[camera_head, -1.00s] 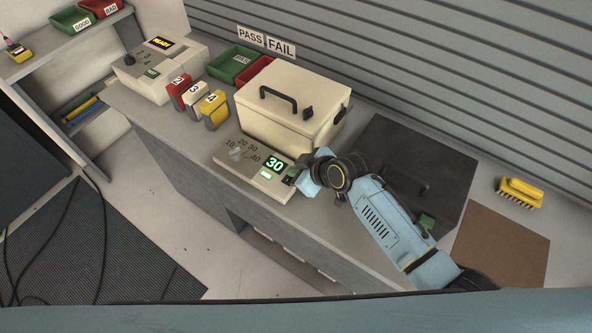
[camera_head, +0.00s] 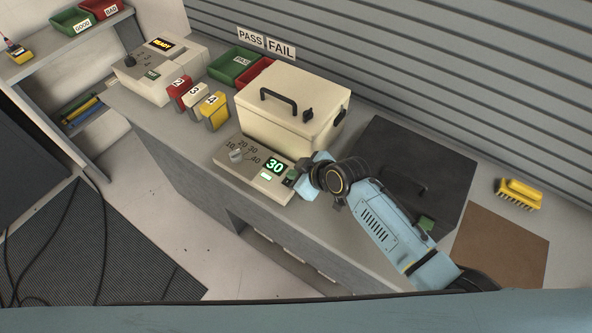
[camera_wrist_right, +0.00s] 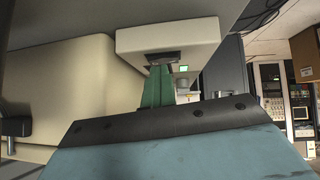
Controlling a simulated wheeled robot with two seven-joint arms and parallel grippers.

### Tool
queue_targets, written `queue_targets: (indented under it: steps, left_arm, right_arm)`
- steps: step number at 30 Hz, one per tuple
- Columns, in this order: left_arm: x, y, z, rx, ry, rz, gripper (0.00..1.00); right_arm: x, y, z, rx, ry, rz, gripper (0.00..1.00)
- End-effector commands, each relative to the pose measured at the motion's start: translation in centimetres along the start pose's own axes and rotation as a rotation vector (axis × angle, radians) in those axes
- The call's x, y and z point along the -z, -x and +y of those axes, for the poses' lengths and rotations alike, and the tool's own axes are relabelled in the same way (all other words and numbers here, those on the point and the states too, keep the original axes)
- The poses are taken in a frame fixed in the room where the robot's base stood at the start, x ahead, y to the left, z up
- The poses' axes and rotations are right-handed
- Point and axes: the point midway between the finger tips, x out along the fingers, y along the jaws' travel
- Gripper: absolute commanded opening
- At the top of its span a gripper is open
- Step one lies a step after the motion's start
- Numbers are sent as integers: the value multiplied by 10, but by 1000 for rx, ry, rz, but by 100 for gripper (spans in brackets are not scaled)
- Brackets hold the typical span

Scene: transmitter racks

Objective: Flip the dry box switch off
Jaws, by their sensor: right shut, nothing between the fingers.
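The dry box (camera_head: 290,112) is a cream lidded box with a black handle and a dark knob. In front of it lies a low control panel (camera_head: 228,158) with a dial, a lit green "30" display (camera_head: 274,165) and a small lit green indicator. My right gripper (camera_head: 290,179) is at the panel's right end, with its fingertips partly hidden by the wrist. In the right wrist view its green fingers (camera_wrist_right: 158,84) are shut and empty. Their tips reach a dark switch area (camera_wrist_right: 161,58) on the panel (camera_wrist_right: 190,38); I cannot tell whether they touch. The switch position is unclear. My left gripper is out of view.
A dark mat (camera_head: 440,165) lies right of the dry box, with a brown board (camera_head: 505,245) and a yellow brush (camera_head: 520,192) beyond. Numbered blocks (camera_head: 213,110), a READY unit (camera_head: 150,70) and green and red bins (camera_head: 235,65) stand left and behind.

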Motion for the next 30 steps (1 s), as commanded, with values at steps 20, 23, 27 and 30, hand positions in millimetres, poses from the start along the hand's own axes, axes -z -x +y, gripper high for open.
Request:
queue_targets:
  steps: [20, 23, 27, 30]
  left_arm:
    - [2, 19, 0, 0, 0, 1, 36]
    - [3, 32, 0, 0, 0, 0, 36]
    - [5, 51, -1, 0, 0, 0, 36]
    - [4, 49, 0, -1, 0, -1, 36]
  right_arm:
    - [8, 9, -11, 10, -3, -6, 0]
    - [17, 18, -10, 10, -3, -5, 0]
    - [29, 31, -9, 9, -4, -6, 0]
    - [27, 41, -9, 7, -2, -5, 0]
